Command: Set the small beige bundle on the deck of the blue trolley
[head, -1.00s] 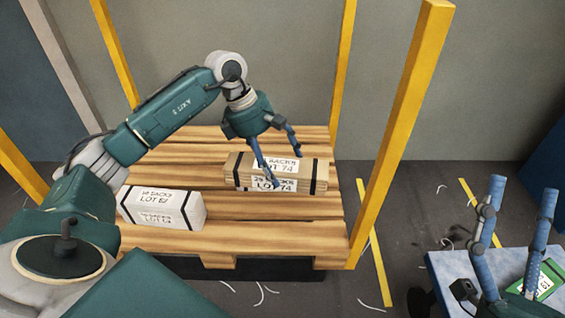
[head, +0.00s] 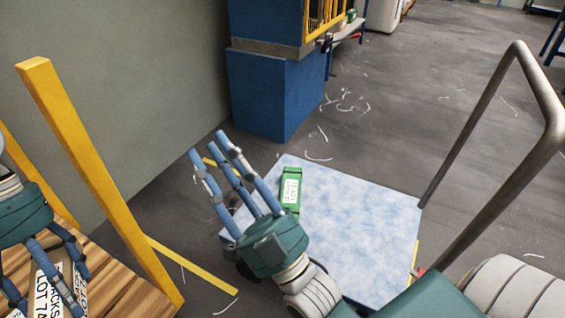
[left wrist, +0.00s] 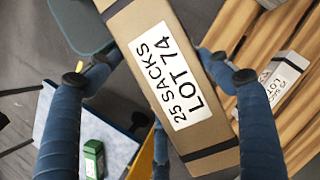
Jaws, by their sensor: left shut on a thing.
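The small beige bundle (head: 42,288), with dark straps and a white LOT 74 label, is at the lower left of the head view. My left gripper (head: 48,303) is shut on it. In the left wrist view the bundle (left wrist: 178,85) lies between the blue fingers and appears raised above the pallet. The blue trolley's deck (head: 355,235) is a mottled light-blue plate to the right, well apart from the bundle. My right gripper (head: 210,146) is open and empty, in front of the deck's left part.
A green bundle (head: 291,190) lies on the deck's far left part; the deck's middle and right are clear. The trolley's metal handle (head: 490,150) rises at the right. A yellow post (head: 95,175) stands between pallet and trolley. A white bundle (left wrist: 285,78) sits on the pallet (left wrist: 235,22).

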